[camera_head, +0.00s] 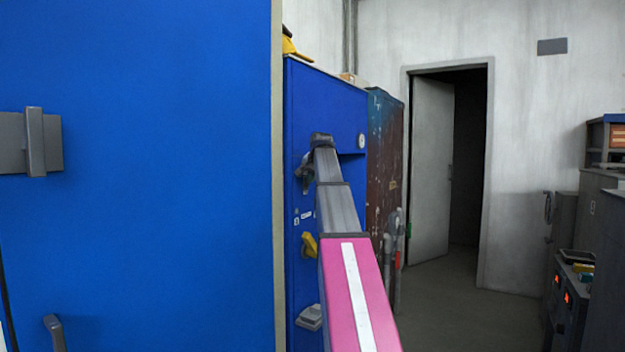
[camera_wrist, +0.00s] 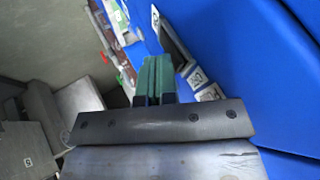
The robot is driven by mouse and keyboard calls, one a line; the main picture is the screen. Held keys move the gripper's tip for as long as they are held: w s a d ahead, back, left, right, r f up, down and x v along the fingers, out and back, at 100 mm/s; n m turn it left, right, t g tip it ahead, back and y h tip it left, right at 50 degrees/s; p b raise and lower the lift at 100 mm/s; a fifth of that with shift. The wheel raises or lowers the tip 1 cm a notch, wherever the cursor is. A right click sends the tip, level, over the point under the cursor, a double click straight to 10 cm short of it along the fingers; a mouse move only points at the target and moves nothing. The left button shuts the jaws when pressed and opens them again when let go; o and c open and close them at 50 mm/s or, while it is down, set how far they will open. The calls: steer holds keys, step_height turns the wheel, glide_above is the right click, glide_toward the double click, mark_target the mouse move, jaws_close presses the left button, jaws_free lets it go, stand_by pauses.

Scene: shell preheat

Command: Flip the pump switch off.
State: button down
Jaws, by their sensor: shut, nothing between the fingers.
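The blue cabinet (camera_head: 325,100) in the middle of the head view carries controls on its narrow left face. A yellow handle (camera_head: 309,245) sticks out there, with small white labels above it. I cannot tell which control is the pump switch. My gripper (camera_head: 304,180) is beside the upper part of this face, partly hidden by my arm. In the wrist view its green fingers (camera_wrist: 157,64) are together and empty. The blue panel is close to their right, with a white marked label (camera_wrist: 197,77) near the fingers. Contact with any control cannot be made out.
A large blue door (camera_head: 150,180) fills the left of the head view, with a grey latch (camera_head: 36,142). A grey box (camera_head: 310,317) sits low on the cabinet face. A rusty dark cabinet (camera_head: 384,160) stands behind. Open floor (camera_head: 465,310) lies to the right.

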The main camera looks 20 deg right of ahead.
steer(key=shift+w+a+r, duration=0.1)
steer(key=shift+w+a, duration=0.1)
steer(key=shift+w, duration=0.05)
steer(key=shift+r, duration=0.15)
steer(key=shift+r, duration=0.7)
